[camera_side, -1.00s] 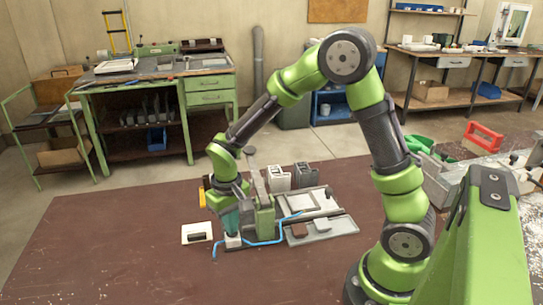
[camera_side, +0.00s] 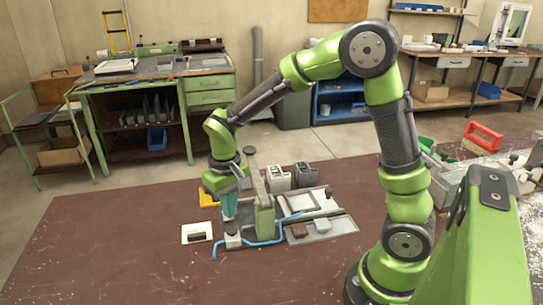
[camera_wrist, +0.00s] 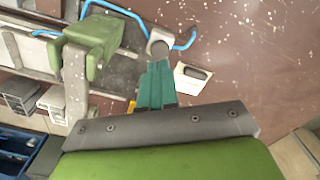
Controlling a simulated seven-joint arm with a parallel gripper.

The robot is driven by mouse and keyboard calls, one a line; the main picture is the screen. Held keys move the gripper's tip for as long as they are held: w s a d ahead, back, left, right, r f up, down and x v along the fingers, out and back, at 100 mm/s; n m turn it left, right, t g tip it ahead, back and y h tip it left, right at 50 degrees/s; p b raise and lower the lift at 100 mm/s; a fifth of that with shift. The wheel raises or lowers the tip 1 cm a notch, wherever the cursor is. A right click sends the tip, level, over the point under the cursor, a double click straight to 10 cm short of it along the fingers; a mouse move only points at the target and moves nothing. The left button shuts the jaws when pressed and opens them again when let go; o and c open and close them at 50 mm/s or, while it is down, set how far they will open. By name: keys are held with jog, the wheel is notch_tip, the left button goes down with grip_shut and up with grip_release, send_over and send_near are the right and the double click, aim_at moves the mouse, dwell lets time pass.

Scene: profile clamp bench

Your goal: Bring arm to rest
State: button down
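My gripper (camera_side: 231,216) points down above the bench, just over a pale block with a round top (camera_side: 233,240). A small gap seems to separate its teal fingertips from the block. In the wrist view the teal fingers (camera_wrist: 156,68) lie side by side with only a thin line between them, and I see nothing held. The block's grey round top (camera_wrist: 160,48) shows just beyond the fingertips. The green clamp body (camera_side: 265,218) with its upright grey lever (camera_side: 257,178) stands right beside my gripper; its green part (camera_wrist: 96,40) shows at left in the wrist view.
A blue hose (camera_side: 268,242) runs around the clamp's foot. A white plate with a dark slot (camera_side: 197,233) lies to the left. Grey trays (camera_side: 322,230) and two upright blocks (camera_side: 279,178) stand right and behind. The brown tabletop (camera_side: 110,240) is clear at left.

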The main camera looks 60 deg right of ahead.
jog(key=shift+r, duration=0.4)
jog(key=shift+s+a+f, duration=0.1)
jog(key=shift+s+f, duration=0.2)
jog(key=s+r+m+t+y, duration=0.1)
jog(key=s+r+t+y, duration=0.1)
jog(key=s+r+t, duration=0.5)
jog(key=shift+s+a+v, duration=0.4)
jog(key=shift+a+v, duration=0.35)
jog(key=shift+v, duration=3.8)
jog(key=shift+f, duration=0.1)
